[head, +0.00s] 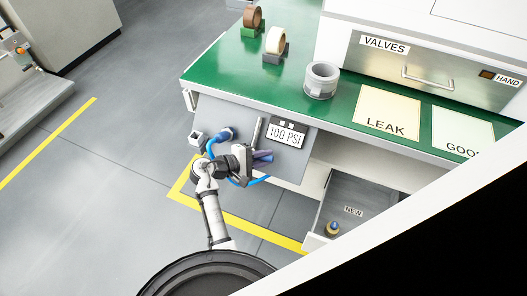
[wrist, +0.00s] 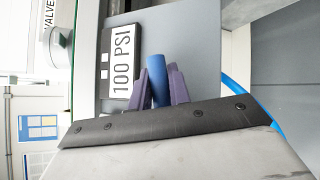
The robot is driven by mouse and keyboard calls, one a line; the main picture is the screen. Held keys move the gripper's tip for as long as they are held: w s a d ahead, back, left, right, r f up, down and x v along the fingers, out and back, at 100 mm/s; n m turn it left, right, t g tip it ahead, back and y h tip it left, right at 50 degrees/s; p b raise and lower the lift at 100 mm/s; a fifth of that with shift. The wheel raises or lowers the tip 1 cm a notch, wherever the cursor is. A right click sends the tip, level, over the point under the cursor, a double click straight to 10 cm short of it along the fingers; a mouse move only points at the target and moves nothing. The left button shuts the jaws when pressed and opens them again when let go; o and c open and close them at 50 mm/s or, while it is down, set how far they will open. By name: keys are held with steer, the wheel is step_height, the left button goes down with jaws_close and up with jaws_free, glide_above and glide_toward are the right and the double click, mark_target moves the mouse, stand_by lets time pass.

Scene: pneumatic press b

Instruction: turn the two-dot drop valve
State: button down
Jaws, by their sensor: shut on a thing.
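My gripper (head: 264,157) is at the grey panel below the green bench, beside the 100 PSI sign (head: 287,132). In the wrist view its purple fingers (wrist: 160,88) are shut on a blue cylindrical part (wrist: 157,68), one finger on each side. The sign (wrist: 122,68) is just left of the fingers there. A blue fitting (head: 226,134) with a blue hose (head: 211,148) sits left of my gripper on the panel.
The green bench (head: 235,82) above holds two tape rolls, a grey cup-like part (head: 321,79) and LEAK (head: 387,110) and GOOD (head: 462,131) sheets. An open drawer marked NEW (head: 352,203) is to the right.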

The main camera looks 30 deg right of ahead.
steer(key=shift+s+a+f+m+g+y+p, duration=0.1)
steer(key=shift+s+f+m+g+y+p, duration=0.2)
steer(key=shift+m, duration=0.35)
steer(key=shift+s+a+f+m+g+y+p, duration=0.15)
steer(key=shift+m+g+y, duration=0.25)
steer(key=shift+m, duration=0.25)
steer(key=shift+f, duration=0.1)
steer(key=c, duration=1.3)
jaws_free()
steer(key=shift+w, duration=0.1)
steer(key=v, duration=1.3)
steer(key=shift+a+r+b, duration=0.25)
steer(key=shift+a+b, duration=0.1)
